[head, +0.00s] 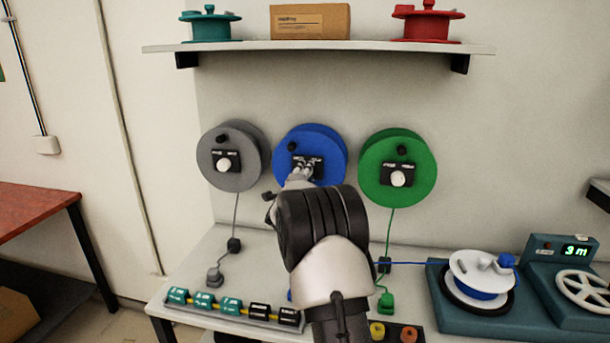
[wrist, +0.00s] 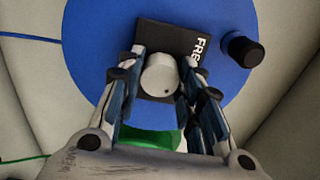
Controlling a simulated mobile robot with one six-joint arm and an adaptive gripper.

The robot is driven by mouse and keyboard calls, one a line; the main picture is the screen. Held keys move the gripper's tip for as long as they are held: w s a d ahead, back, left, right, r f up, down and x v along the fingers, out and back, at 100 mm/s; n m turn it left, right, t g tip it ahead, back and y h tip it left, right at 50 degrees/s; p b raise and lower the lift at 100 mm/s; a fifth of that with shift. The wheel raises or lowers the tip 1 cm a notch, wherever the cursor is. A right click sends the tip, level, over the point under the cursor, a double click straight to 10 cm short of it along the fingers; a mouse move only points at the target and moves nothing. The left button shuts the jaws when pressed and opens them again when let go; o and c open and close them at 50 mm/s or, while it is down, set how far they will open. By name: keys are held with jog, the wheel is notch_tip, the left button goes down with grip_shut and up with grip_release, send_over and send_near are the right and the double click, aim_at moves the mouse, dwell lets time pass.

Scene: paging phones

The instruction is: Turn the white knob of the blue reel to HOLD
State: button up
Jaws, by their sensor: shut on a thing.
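The blue reel (head: 322,142) hangs on the wall between a grey and a green reel. Its black label plate (wrist: 147,42) carries the letters "FRE" at one side in the wrist view; the rest of the lettering is hidden or unreadable there. The white knob (wrist: 158,73) sits on this plate, with a small dark dot near its lower edge. My gripper (wrist: 160,82) is shut on the knob, one finger on each side. In the head view my gripper (head: 304,170) reaches the blue reel's plate and hides the knob.
The grey reel (head: 222,178) and green reel (head: 408,150) flank the blue one closely. A black crank handle (wrist: 242,50) sticks out beside the plate. A shelf (head: 320,46) runs above. Below, the bench holds tagged blocks (head: 231,305) and a teal winder (head: 440,290).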

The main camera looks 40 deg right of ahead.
jog(key=o, duration=1.1)
jog(key=v, duration=1.2)
